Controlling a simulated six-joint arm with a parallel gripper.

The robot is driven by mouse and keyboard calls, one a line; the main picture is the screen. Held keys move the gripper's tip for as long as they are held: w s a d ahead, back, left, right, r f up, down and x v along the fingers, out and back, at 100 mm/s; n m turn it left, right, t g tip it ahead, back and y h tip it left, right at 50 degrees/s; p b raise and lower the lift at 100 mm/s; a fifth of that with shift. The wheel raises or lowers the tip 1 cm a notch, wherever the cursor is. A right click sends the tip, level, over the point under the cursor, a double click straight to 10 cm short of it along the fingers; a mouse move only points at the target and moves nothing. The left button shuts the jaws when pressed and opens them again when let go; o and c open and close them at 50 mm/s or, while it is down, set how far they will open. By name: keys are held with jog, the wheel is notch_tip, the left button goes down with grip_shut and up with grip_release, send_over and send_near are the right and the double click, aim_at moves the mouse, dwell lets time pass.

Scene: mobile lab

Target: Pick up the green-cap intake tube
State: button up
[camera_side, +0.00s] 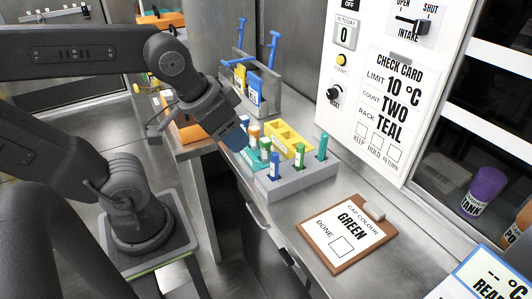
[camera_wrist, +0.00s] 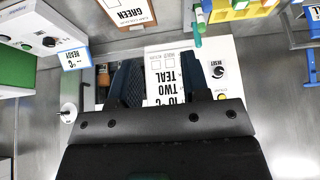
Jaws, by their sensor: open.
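A grey tube rack (camera_side: 312,178) stands on the steel bench in the side view, holding several capped tubes. A teal tube (camera_side: 322,147) stands at the right end. My gripper (camera_side: 237,138) is above and left of the rack, near the tubes; its fingertips are partly hidden in the side view. In the wrist view my gripper (camera_wrist: 160,82) has its dark fingers apart, with a printed panel visible between them. Nothing is held.
A yellow block holder (camera_side: 288,138) sits behind the rack, and a grey bin with blue-handled tools (camera_side: 258,85) is behind that. A clipboard (camera_side: 347,235) reading "CAP COLOUR GREEN" lies in front. A wall panel (camera_side: 375,90) rises behind. A purple jar (camera_side: 484,190) is at right.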

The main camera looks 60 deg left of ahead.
jog(key=o, duration=0.5)
jog(key=n+g+y, duration=0.2)
jog(key=n+y, duration=0.1)
jog(key=n, duration=0.6)
send_near(265, 141)
jog(key=x, duration=0.7)
jog(key=shift+w+d, duration=0.1)
jog(key=shift+d, duration=0.25)
jog(key=shift+a+x, duration=0.25)
jog(key=shift+x, duration=1.2)
jog(key=shift+a+x, duration=0.2)
jog(key=shift+x, duration=1.2)
